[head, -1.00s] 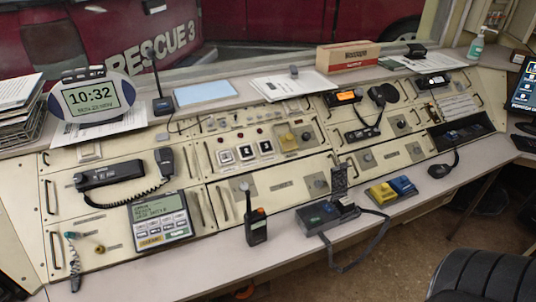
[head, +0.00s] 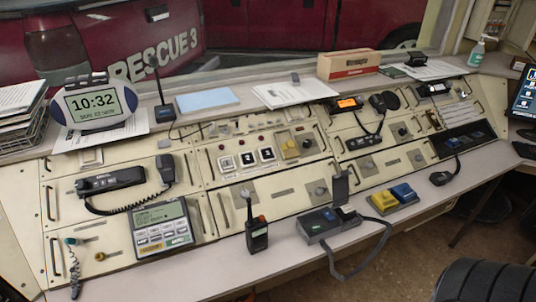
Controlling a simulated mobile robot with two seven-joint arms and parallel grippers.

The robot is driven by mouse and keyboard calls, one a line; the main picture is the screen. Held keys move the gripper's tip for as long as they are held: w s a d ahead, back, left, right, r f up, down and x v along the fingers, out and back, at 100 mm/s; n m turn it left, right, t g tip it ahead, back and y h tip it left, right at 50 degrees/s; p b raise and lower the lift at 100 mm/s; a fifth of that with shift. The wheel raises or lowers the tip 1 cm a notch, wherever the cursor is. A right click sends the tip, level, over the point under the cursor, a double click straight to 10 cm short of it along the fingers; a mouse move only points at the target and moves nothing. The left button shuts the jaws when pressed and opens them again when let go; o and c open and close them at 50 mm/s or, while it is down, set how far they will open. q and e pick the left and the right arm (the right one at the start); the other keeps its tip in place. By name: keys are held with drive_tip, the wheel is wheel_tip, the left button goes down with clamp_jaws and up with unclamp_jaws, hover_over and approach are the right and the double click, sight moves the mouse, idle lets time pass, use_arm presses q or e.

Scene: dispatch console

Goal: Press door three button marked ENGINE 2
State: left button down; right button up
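Neither of my grippers is in view, and nothing covers the buttons.
A handheld radio (head: 257,235) stands upright at the console's front edge, below the buttons. A grey device with a cable (head: 328,222) and a yellow and a blue block (head: 383,202) lie to its right. A keypad unit (head: 162,229) is left. A black chair (head: 485,283) stands front right.

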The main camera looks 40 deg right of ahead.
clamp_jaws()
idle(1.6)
